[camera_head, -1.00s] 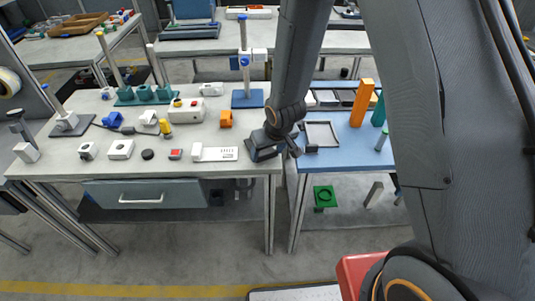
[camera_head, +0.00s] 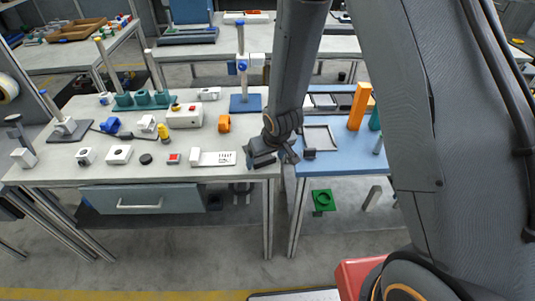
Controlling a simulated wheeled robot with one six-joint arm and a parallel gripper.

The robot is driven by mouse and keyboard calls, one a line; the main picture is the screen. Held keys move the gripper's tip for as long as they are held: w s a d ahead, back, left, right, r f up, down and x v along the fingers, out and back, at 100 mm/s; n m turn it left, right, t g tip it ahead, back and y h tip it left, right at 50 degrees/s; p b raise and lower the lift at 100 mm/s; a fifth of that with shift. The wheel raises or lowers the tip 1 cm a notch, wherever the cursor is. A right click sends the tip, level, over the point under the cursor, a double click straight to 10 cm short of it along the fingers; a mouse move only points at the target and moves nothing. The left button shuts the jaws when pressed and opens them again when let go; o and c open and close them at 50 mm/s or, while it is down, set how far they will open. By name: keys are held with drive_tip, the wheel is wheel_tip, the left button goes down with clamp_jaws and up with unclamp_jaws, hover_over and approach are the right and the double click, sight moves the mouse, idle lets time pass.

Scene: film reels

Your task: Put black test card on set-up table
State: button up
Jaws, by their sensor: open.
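My gripper (camera_head: 273,157) is open, low over the right front corner of the white-topped table (camera_head: 110,178), near the gap to the blue-topped table (camera_head: 340,162). I see nothing clearly held between its fingers. I cannot single out a black test card for certain. Which table is the set-up table is not marked in view.
A grey frame tray (camera_head: 320,138), an orange upright block (camera_head: 359,106) and a teal cylinder stand on the blue top. A white strip (camera_head: 213,159), a red button block (camera_head: 174,158) and a blue-based stand (camera_head: 246,103) are on the white top, with several small parts.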

drive_tip(key=p+v, duration=0.2)
drive_tip(key=v, duration=0.9)
drive_tip(key=s+d+r+m+g+h, duration=0.1)
drive_tip(key=s+d+r+m, duration=0.3)
drive_tip(key=s+d+r, duration=0.7)
drive_tip(key=shift+s+d+r+g+h+p, duration=0.15)
drive_tip(key=shift+s+d+g+h+p, duration=0.25)
drive_tip(key=shift+s+d, duration=0.55)
drive_tip(key=shift+w+d, duration=0.15)
drive_tip(key=shift+w, duration=0.05)
wheel_tip(320, 180, down, 6)
drive_tip(key=g+b, duration=0.1)
drive_tip(key=b, duration=0.4)
drive_tip(key=shift+b, duration=0.3)
